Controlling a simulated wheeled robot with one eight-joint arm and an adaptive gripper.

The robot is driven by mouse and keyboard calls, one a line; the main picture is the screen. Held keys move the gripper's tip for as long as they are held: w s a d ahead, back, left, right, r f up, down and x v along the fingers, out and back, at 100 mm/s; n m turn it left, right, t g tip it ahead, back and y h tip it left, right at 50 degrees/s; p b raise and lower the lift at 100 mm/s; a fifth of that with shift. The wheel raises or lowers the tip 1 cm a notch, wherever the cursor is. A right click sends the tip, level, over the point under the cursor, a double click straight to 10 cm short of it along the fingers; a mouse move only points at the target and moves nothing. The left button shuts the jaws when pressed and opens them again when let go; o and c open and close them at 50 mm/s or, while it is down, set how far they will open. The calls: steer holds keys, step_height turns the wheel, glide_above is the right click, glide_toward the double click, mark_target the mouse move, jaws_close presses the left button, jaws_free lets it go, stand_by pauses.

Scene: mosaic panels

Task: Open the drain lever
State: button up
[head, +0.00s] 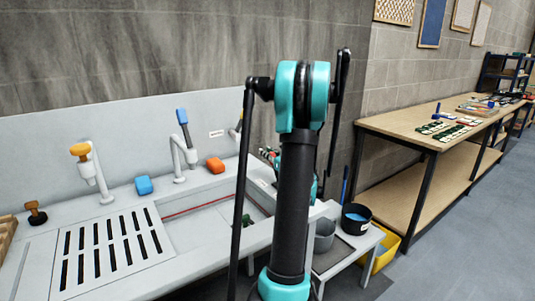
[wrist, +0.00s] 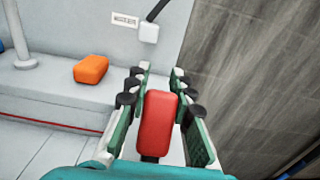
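In the wrist view a red block-shaped handle (wrist: 157,122) on a short dark stem stands between the fingers of my gripper (wrist: 160,85); it looks like the drain lever's grip. The fingers are apart, one on each side of the red handle, with a narrow gap showing on the left. I cannot tell whether the right finger touches it. In the head view my gripper (head: 270,156) is at the right end of the sink (head: 205,255), mostly behind my arm.
An orange block (wrist: 91,69) lies on the sink ledge, also in the head view (head: 215,165). A blue block (head: 144,185) and taps (head: 180,150) stand farther left. A label (wrist: 125,19) and a white wall fitting (wrist: 149,32) are behind. A wooden workbench (head: 400,117) stands right.

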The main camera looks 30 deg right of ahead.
jaws_close()
stand_by(0.4)
steer(key=shift+s+r+t, duration=0.55)
steer(key=shift+s+t, duration=0.25)
steer(key=o, duration=0.8)
jaws_free()
steer(key=shift+d, duration=0.1)
